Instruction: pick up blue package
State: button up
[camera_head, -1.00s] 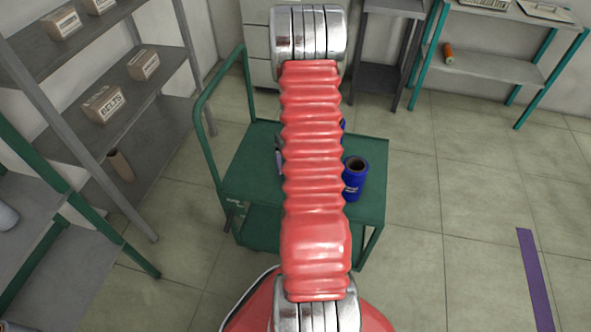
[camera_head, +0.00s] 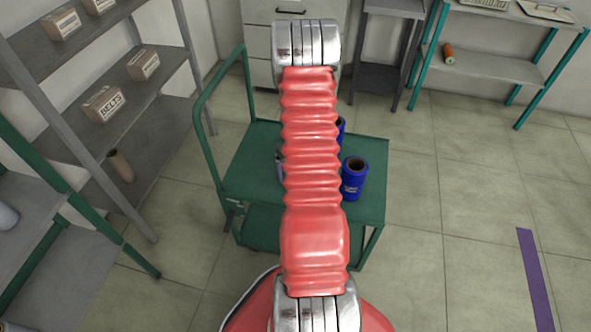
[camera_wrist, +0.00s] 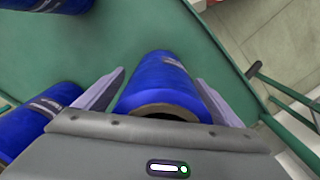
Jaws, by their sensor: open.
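A blue package (camera_head: 354,180), a cylinder with a hollow brown core, stands upright on the top deck of the green cart (camera_head: 245,178). Another blue package (camera_head: 340,131) stands farther back, partly hidden by my red arm. In the wrist view, one blue package (camera_wrist: 164,82) lies between the two fingers of my gripper (camera_wrist: 159,92), with a gap on its left side. My gripper is open. Two more blue packages show at the left (camera_wrist: 43,113) and top left (camera_wrist: 48,5) of the wrist view.
The cart has a green push rail (camera_head: 204,105) on its left. A grey shelf (camera_head: 140,112) with boxes stands at left, and a green-framed shelf (camera_head: 495,68) with an orange spool (camera_head: 448,54) at back right. The floor right of the cart is clear.

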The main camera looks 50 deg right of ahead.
jog(key=shift+c, duration=0.6)
jog(key=c, duration=1.3)
jog(key=shift+r, duration=0.1)
jog(key=shift+c, duration=0.2)
notch_tip(320, 180, up, 10)
